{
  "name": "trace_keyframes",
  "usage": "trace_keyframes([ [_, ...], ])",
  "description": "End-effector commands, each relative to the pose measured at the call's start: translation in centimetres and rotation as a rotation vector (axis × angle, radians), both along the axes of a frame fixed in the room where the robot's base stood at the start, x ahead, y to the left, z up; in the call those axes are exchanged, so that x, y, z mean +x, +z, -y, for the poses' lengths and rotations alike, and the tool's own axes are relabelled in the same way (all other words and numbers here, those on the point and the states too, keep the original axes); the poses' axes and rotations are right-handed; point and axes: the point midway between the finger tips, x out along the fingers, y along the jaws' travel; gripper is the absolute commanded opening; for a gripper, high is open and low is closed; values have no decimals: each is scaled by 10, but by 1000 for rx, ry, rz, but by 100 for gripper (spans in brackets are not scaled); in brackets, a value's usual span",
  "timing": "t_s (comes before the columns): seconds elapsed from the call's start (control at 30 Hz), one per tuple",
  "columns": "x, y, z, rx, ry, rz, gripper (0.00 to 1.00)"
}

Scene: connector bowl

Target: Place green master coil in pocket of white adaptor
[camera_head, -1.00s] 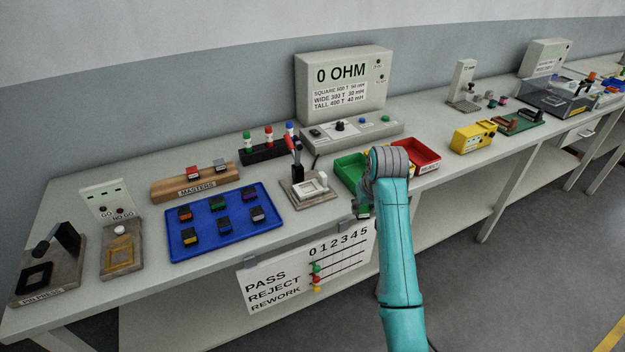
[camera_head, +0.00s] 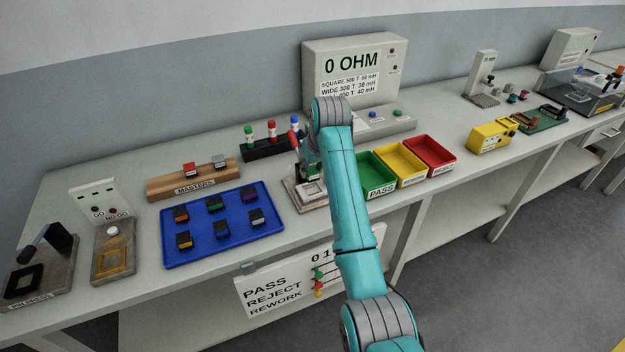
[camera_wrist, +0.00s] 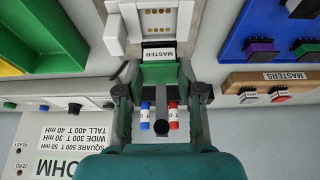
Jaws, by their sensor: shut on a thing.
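The green master coil (camera_wrist: 160,73) is between the fingers of my gripper (camera_wrist: 160,90) in the wrist view, with its "MASTER" label facing the white adaptor (camera_wrist: 118,33). My gripper is shut on the coil. The adaptor's pocket with its gold contacts lies just ahead of the coil; I cannot tell whether they touch. In the head view the white adaptor (camera_head: 312,192) sits on its base plate, and my arm partly hides it and most of my gripper.
The wooden MASTERS rack (camera_head: 193,180) holds a red and a grey coil. The blue tray (camera_head: 222,244) of several coils is at the left. The green PASS bin (camera_head: 378,188) stands right of the adaptor. A red-tipped lever (camera_head: 294,138) rises behind it.

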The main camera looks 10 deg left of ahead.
Motion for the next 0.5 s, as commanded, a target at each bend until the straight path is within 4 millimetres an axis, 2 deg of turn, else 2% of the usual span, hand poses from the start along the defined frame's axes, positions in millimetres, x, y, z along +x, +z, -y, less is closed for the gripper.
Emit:
trace_keyframes([
  [0.17, 0, -15, 0, 1, -1, 1, 1],
  [0.33, 0, -38, 1, 0, -1, -1, 1],
  [0.5, 1, -42, 0, 1, -1, 3, 1],
])
